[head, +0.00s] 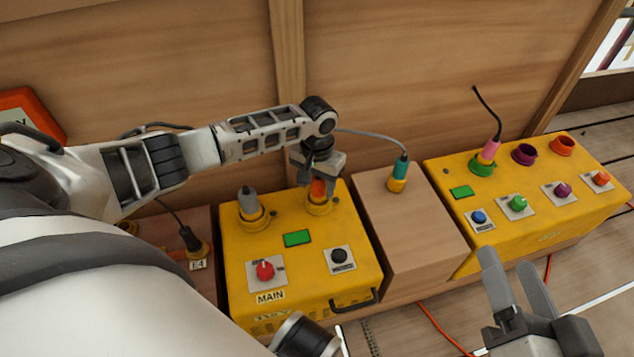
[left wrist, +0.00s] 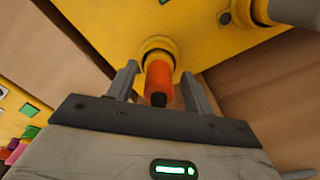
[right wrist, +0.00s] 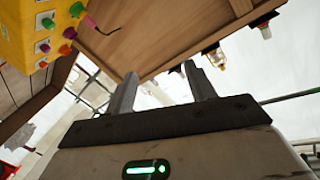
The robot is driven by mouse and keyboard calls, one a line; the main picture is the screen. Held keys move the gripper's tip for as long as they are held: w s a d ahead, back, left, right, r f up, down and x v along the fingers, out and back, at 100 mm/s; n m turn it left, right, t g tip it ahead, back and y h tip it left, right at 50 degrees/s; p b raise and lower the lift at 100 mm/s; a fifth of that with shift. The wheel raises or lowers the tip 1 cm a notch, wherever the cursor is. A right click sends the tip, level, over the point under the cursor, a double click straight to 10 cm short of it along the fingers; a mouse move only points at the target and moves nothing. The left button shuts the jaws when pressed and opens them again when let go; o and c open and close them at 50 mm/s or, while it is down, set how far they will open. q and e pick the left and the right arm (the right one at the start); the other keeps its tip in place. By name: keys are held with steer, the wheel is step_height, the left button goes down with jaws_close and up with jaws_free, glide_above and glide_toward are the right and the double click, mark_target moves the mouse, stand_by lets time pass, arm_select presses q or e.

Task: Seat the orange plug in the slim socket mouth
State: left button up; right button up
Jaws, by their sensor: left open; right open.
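The orange plug (head: 318,188) stands upright in a yellow socket mouth (head: 319,207) at the back right of the yellow MAIN box. In the left wrist view the orange plug (left wrist: 159,78) sits at the socket collar (left wrist: 157,46), between the fingers. My left gripper (head: 318,172) is open around the plug from above, with gaps visible on both sides. How deep the plug sits is hard to tell. My right gripper (head: 512,285) is open and empty, in front of the right yellow box. It shows empty in the right wrist view (right wrist: 160,85).
A grey plug (head: 248,203) stands in the MAIN box's other socket. The MAIN box (head: 235,290) carries a red knob (head: 265,270). A teal plug (head: 400,170) stands on the wooden block (head: 425,225). A pink plug (head: 489,150) stands in the right yellow box (head: 540,225). A wooden wall rises behind.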

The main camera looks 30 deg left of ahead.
arm_select(q)
step_height(320, 180, up, 11)
steer(key=p, duration=0.5)
steer(key=shift+r+p, duration=0.1)
steer(key=shift+p, duration=0.2)
steer(key=shift+r, duration=0.35)
arm_select(e)
steer(key=shift+s+d+f+n+g+h, duration=0.25)
steer(key=shift+d+f+n+g+h, duration=0.55)
steer(key=shift+f+n+h, duration=0.25)
steer(key=shift+r, duration=0.1)
